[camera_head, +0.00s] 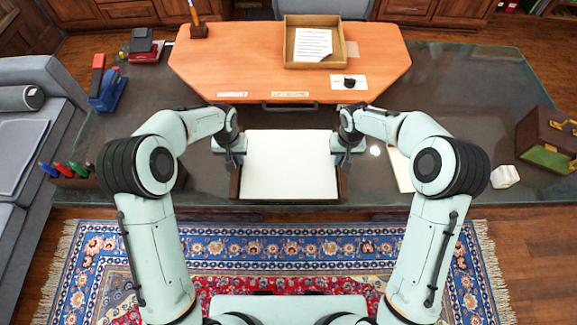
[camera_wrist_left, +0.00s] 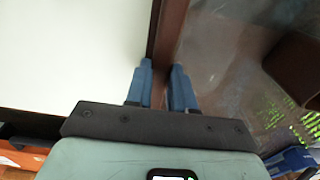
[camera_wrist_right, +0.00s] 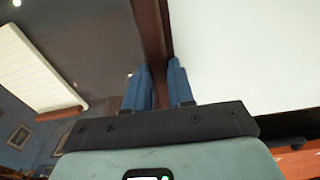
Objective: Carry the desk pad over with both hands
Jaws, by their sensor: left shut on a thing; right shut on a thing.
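The desk pad (camera_head: 289,165) has a white sheet and dark brown side rails. It lies flat between my two grippers, near the front edge of the dark glass-like desk top. My left gripper (camera_head: 236,160) is shut on the left rail, and its blue fingers straddle that rail in the left wrist view (camera_wrist_left: 162,84). My right gripper (camera_head: 344,160) is shut on the right rail, with its fingers on either side of it in the right wrist view (camera_wrist_right: 159,84). I cannot tell whether the pad touches the desk top.
An orange wooden board (camera_head: 240,67) with a paper tray (camera_head: 288,47) stands behind the pad. A blue stapler (camera_head: 106,90) and a pen rack (camera_head: 73,180) are at left. A brown box (camera_head: 546,140) and a white block (camera_head: 505,177) are at right.

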